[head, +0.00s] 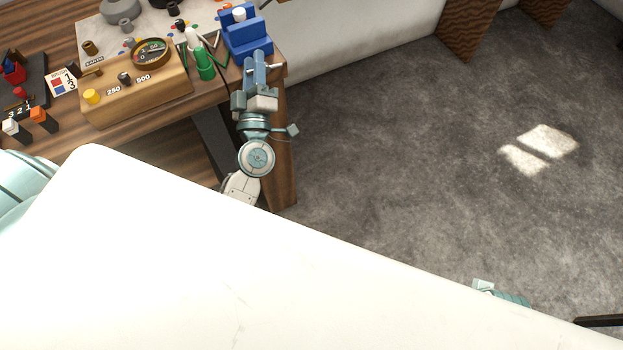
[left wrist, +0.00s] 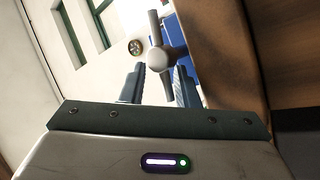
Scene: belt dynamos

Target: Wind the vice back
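The blue vice (head: 247,38) stands at the table's right corner, with a white round piece (head: 239,14) at its top. In the left wrist view, its grey round screw head and crossbar (left wrist: 168,57) stand in front of a blue patch of the vice (left wrist: 187,62). My left gripper (head: 260,62) is at the near side of the vice. In the left wrist view its two fingers (left wrist: 160,76) are apart, with one end of the crossbar showing between them. I cannot tell whether they touch it. My right gripper is not seen.
A wooden meter box (head: 135,92) with a round dial and a yellow knob stands left of the vice. Green and white pieces (head: 203,62) stand close beside the vice. Right of the table is open grey floor (head: 400,150).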

